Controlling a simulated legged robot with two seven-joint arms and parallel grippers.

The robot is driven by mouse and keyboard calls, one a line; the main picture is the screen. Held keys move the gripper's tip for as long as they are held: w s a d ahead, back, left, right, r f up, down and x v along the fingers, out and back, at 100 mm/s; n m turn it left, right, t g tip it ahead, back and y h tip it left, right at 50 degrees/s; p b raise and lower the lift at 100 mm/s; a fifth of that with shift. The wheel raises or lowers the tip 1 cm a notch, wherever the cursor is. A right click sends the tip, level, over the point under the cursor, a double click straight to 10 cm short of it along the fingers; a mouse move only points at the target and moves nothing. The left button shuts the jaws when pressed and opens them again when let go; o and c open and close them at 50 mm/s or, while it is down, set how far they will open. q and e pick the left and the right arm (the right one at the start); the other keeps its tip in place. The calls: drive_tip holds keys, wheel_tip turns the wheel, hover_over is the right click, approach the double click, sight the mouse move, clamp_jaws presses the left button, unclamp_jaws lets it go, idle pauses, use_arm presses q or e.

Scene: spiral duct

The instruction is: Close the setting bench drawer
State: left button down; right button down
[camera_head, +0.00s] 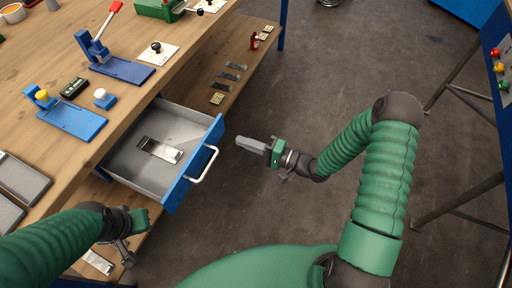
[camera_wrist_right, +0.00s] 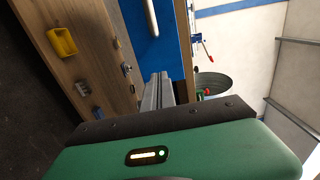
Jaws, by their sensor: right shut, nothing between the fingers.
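The setting bench drawer (camera_head: 138,181) is pulled out from the wooden bench. It has a grey tray, a blue front (camera_head: 178,187) and a pale bar handle (camera_head: 206,164). A flat metallic piece (camera_head: 160,150) lies inside it. My right gripper (camera_head: 238,141) is shut and empty, to the right of the handle and apart from it. In the right wrist view my fingers (camera_wrist_right: 157,90) lie together, with the blue drawer front (camera_wrist_right: 172,48) and the handle (camera_wrist_right: 151,18) beyond them. My left gripper (camera_head: 125,255) is low at the left, partly hidden by its arm; its jaws are unclear.
The bench top (camera_head: 135,95) carries blue hand tools, a black gauge box (camera_head: 74,87) and grey plates. A lower shelf (camera_head: 240,65) holds small parts and a red bottle (camera_head: 255,41). A control stand (camera_head: 500,70) is at right.

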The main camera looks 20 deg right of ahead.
sight(218, 132)
drive_tip(key=b+x, duration=0.1)
drive_tip(key=x, duration=0.4)
drive_tip(key=shift+w+a+f, duration=0.1)
drive_tip(key=shift+w+a, duration=0.05)
drive_tip(key=shift+w, duration=0.25)
drive_tip(key=shift+w+a, duration=0.2)
drive_tip(key=shift+a, duration=0.25)
drive_tip(key=shift+d, duration=0.15)
